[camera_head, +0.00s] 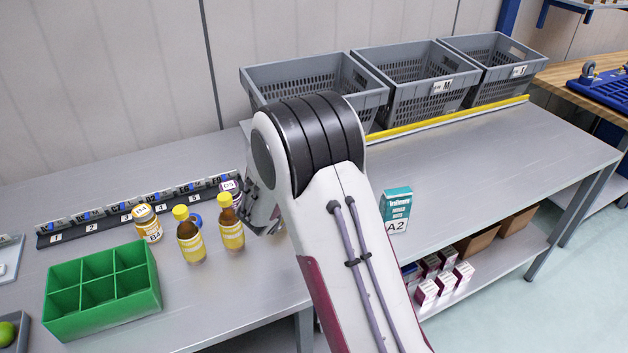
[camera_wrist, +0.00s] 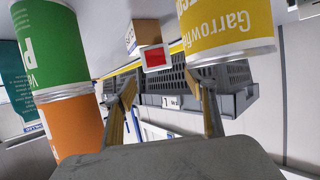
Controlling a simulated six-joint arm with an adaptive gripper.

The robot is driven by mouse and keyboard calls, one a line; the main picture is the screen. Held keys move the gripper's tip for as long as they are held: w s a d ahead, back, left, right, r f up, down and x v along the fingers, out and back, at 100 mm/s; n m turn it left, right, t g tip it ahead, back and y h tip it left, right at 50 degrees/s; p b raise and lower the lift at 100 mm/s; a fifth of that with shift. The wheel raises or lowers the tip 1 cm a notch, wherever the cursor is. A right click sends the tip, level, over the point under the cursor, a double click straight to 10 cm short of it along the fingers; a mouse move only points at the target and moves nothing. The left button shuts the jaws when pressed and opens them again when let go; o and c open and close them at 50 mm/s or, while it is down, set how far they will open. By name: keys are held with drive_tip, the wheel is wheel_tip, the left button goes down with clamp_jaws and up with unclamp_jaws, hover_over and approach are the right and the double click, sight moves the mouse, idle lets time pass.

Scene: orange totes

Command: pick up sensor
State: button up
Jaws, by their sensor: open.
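I cannot tell for certain which thing is the sensor. Several small grey and blue devices stand in a row on a dark numbered rail (camera_head: 140,213) at the left in the head view. My gripper (camera_head: 262,222) is partly hidden behind my arm, right of the yellow-labelled bottles. In the wrist view my gripper (camera_wrist: 160,84) is open, with two separate fingers and nothing visibly held. A small brown box with a red and white face (camera_wrist: 150,45) shows beyond the fingertips. My arm hides part of the bench.
Two yellow-labelled bottles (camera_head: 190,240) (camera_head: 231,228), a jar (camera_head: 147,224) and a green divided box (camera_head: 102,290) stand left of my gripper. A teal box (camera_head: 396,212) is right of my arm. Grey crates (camera_head: 418,82) line the back. The right bench top is mostly clear.

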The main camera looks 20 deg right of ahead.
drive_tip(key=shift+d+f, duration=0.1)
drive_tip(key=shift+x, duration=2.55)
drive_tip(key=shift+s+f, duration=0.1)
drive_tip(key=shift+f, duration=0.1)
drive_tip(key=c, duration=1.3)
drive_tip(key=shift+r, duration=0.1)
drive_tip(key=shift+c, duration=0.2)
drive_tip(key=shift+r, duration=4.95)
